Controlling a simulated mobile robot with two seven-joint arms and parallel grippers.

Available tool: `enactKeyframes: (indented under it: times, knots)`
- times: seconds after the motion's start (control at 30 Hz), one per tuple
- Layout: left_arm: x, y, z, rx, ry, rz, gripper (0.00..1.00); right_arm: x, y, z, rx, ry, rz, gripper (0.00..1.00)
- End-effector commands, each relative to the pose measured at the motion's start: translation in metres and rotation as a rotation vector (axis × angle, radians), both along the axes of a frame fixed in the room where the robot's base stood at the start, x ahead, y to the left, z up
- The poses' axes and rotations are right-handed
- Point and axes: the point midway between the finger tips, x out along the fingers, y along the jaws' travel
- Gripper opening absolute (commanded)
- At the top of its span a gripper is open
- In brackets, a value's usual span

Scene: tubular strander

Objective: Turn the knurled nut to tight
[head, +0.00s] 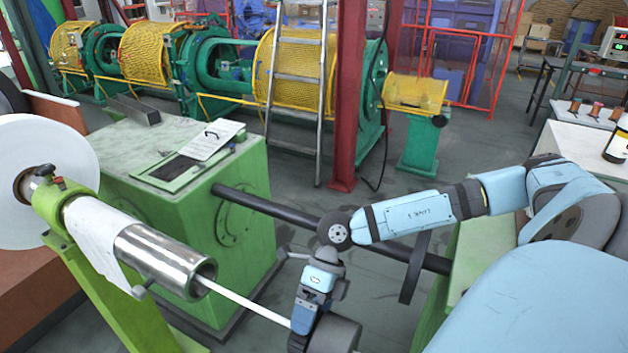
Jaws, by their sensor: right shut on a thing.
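A dark grey round piece (338,333), which looks like the knurled nut, sits at the lower middle, at the right end of a thin pale rod (245,304). The rod comes out of a shiny metal sleeve (165,258). My right gripper (304,326) reaches down from above and is shut at the dark piece. Its fingers cover part of the piece and the rod's end, and the knurling is too small to make out. My left gripper is not in view.
A green stand (95,285) carries the sleeve, with a white disc (45,180) at left. A green cabinet (190,235) with a dark bar (290,212) stands behind. A dark strap (415,268) hangs near my right arm. Yellow caged machinery (300,75) and a ladder (297,75) stand farther back.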

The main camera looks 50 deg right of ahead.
Motion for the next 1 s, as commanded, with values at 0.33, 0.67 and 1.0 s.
enactKeyframes:
  times: [0.33,0.67,1.0]
  knots:
    - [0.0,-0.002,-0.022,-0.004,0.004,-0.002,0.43,-0.004,0.013,0.001,-0.308,-0.093,0.005,0.67]
    - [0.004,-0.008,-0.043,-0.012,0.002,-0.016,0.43,-0.006,0.02,0.003,-0.546,-0.158,0.004,0.67]
    - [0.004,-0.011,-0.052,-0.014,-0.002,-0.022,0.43,-0.009,0.024,0.004,-0.665,-0.185,0.004,0.67]
